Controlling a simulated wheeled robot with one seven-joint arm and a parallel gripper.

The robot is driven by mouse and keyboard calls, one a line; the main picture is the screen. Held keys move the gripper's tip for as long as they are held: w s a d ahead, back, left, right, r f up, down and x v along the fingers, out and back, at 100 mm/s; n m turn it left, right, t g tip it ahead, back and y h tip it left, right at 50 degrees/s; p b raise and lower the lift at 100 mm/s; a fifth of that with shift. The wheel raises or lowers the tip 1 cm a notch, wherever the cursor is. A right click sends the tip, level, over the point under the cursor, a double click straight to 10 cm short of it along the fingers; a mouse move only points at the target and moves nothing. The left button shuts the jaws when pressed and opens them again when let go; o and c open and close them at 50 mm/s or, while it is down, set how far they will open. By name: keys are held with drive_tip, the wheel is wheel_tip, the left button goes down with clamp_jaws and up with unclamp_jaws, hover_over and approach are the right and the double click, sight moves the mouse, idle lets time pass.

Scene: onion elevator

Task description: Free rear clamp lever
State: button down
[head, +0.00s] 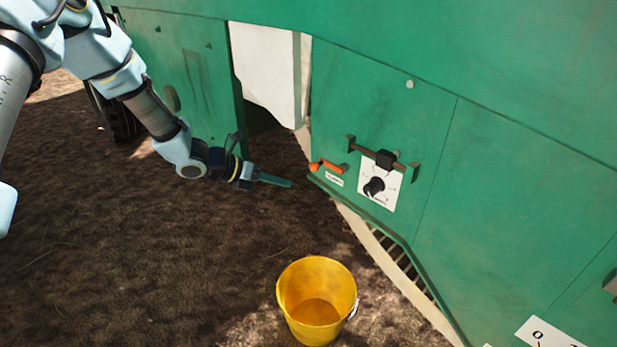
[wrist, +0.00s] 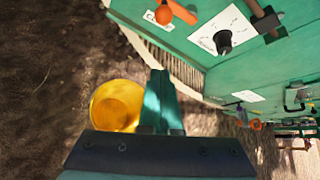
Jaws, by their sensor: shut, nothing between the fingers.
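An orange-tipped lever (head: 328,167) sticks out of the green machine panel, above a small white label whose text I cannot read for certain. In the wrist view the lever's orange tip (wrist: 164,14) shows at the top edge. I cannot tell for sure that this is the rear clamp lever. My gripper (head: 290,184) is shut and empty, with its green fingers together. It is left of the lever, apart from it, and points right. In the wrist view the shut fingers (wrist: 158,85) point up the picture, below the lever.
A white plate with a black dial (head: 374,186) sits right of the lever, under a dark horizontal bar (head: 362,151) on brackets. A yellow bucket (head: 317,300) stands on the soil below. The machine's green wall (head: 520,210) fills the right; open soil lies left.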

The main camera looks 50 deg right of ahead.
drive_tip(key=s+d+f, duration=0.1)
drive_tip(key=d+f, duration=0.1)
drive_tip(key=d, duration=0.7)
drive_tip(key=shift+s+p, duration=0.3)
drive_tip(key=shift+p, duration=0.1)
drive_tip(key=shift+d+r+b, duration=0.1)
drive_tip(key=shift+b, duration=0.25)
